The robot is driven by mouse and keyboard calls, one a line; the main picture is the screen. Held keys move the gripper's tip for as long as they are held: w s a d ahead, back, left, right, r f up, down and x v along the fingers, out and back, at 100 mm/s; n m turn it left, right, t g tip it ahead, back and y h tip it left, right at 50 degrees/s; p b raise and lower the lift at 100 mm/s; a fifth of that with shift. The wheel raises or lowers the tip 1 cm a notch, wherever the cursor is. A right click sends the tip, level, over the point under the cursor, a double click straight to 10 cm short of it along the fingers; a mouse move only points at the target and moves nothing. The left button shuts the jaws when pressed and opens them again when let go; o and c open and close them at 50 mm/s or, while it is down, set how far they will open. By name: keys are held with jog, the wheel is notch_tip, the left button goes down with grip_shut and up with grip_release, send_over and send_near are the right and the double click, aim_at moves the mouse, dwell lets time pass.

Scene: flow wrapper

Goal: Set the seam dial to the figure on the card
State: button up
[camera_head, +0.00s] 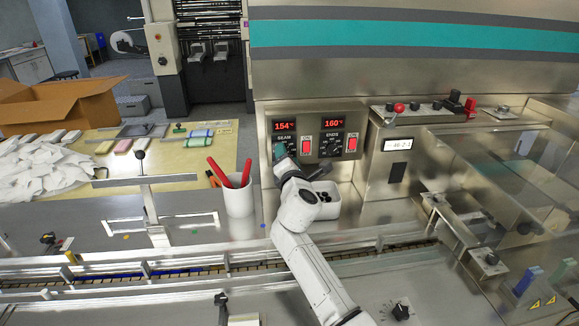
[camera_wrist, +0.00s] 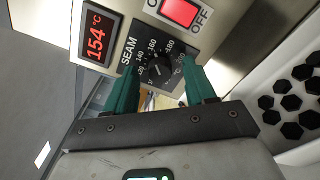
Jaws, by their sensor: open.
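The seam dial (camera_wrist: 160,67) is a black knob on a dark plate marked SEAM, with a ring of numbers including 140, 160 and 180. Its exact setting is too small to read. My gripper (camera_wrist: 160,73) is open, its green fingers on either side of the knob; contact cannot be told. The seam display (camera_wrist: 96,39) reads 154 °C in red, also in the head view (camera_head: 285,126). In the head view my gripper (camera_head: 282,152) is at the panel and partly covers the seam dial. No card with a clearly readable temperature figure shows.
A red switch (camera_wrist: 181,12) is close above the dial. The ends display (camera_head: 333,124) reads 160 °C. A small white label (camera_head: 397,144) is to the right. A white cup with red-handled tools (camera_head: 238,199) and a bin of black pieces (camera_head: 327,205) stand near my arm.

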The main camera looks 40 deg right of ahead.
jog(key=v, duration=1)
jog(key=shift+p, duration=0.3)
jog(key=shift+a, duration=0.1)
